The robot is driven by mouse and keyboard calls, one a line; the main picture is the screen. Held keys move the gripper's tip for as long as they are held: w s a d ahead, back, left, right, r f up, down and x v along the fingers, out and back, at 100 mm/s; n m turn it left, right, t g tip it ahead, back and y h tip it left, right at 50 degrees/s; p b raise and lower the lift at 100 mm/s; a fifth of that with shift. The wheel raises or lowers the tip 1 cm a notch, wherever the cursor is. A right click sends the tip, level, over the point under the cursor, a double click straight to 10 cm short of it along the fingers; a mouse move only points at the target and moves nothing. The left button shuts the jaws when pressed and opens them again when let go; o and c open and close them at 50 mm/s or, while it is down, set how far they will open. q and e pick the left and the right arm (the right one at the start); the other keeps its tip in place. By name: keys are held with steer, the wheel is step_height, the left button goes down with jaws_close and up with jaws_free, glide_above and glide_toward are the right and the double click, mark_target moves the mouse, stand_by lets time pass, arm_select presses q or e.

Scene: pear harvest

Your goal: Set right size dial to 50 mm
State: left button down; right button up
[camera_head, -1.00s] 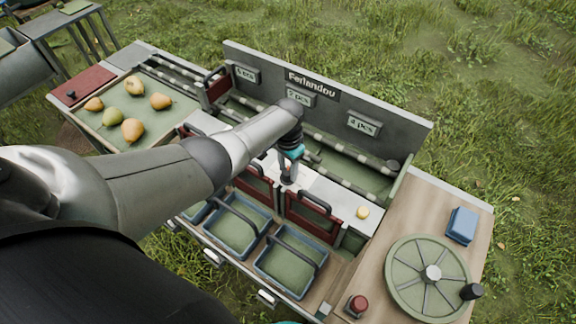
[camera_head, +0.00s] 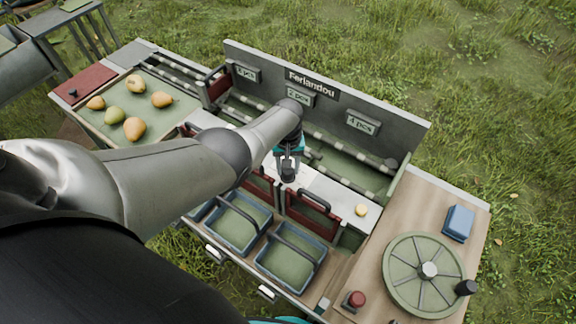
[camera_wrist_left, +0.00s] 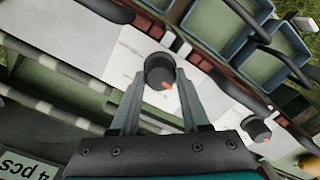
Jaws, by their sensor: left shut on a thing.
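The right size dial (camera_wrist_left: 160,70) is a round black knob with an orange mark, set on a pale panel with faint markings. In the left wrist view the mark points toward the lower right; the scale is too blurred to read. My left gripper (camera_wrist_left: 160,80) is shut on the dial, one finger on each side. In the head view my left gripper (camera_head: 288,173) points down at the white panel (camera_head: 336,193) and hides the dial. A second black dial (camera_wrist_left: 257,130) with an orange mark sits to the right in the wrist view. My right gripper is not seen.
Red gates (camera_head: 312,213) with dark handles and blue-rimmed bins (camera_head: 290,260) lie in front of the panel. A grey sign board (camera_head: 330,85) stands behind. Several pears (camera_head: 134,128) lie on the left tray.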

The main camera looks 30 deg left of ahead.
arm_select(q)
steer(key=shift+n, duration=0.6)
steer(key=shift+c, duration=1.9)
jaws_free()
steer(key=shift+r, duration=0.1)
step_height(320, 180, up, 3)
steer(key=shift+p, duration=1.25)
steer(key=shift+r, duration=0.4)
step_height(320, 180, up, 11)
steer(key=shift+r, duration=0.2)
steer(key=shift+f, duration=0.1)
